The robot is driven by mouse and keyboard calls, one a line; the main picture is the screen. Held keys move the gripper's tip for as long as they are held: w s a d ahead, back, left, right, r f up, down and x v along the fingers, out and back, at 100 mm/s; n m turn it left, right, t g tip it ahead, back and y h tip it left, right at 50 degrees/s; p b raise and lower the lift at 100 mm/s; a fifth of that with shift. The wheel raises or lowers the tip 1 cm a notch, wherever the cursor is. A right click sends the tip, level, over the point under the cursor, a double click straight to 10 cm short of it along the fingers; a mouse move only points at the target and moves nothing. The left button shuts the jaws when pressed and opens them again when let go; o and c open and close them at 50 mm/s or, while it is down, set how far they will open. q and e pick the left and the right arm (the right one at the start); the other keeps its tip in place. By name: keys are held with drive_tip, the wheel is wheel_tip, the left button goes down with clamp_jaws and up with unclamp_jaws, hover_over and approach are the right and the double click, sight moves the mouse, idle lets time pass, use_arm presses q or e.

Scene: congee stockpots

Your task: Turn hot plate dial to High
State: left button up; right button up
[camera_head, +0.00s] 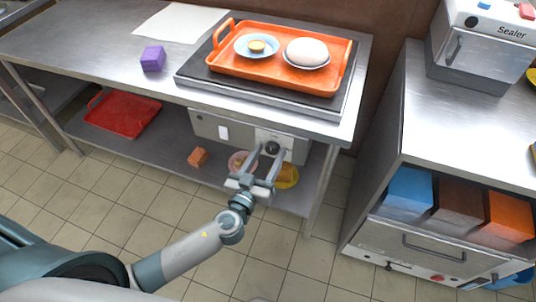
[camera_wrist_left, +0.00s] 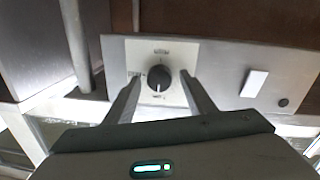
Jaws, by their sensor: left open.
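The hot plate dial (camera_head: 271,148) is a black round knob on a pale square plate of the control panel under the hot plate (camera_head: 188,76). In the left wrist view the dial (camera_wrist_left: 159,78) has a white pointer mark on its lower part; the labels around it are too small to read. My left gripper (camera_head: 264,160) is open, with one finger on each side of the dial. In the left wrist view the left gripper (camera_wrist_left: 160,88) shows clear gaps between fingers and knob. My right gripper is not in view.
An orange tray (camera_head: 225,75) with two dishes sits on the hot plate. A purple cube (camera_head: 153,58) stands on the steel table to the left. A white switch (camera_head: 223,132) is on the same panel. A lower shelf holds a red tray (camera_head: 130,120). A steel cabinet (camera_head: 470,130) stands at right.

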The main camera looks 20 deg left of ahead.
use_arm(q)
drive_tip(key=c, duration=1)
drive_tip(key=shift+c, duration=0.2)
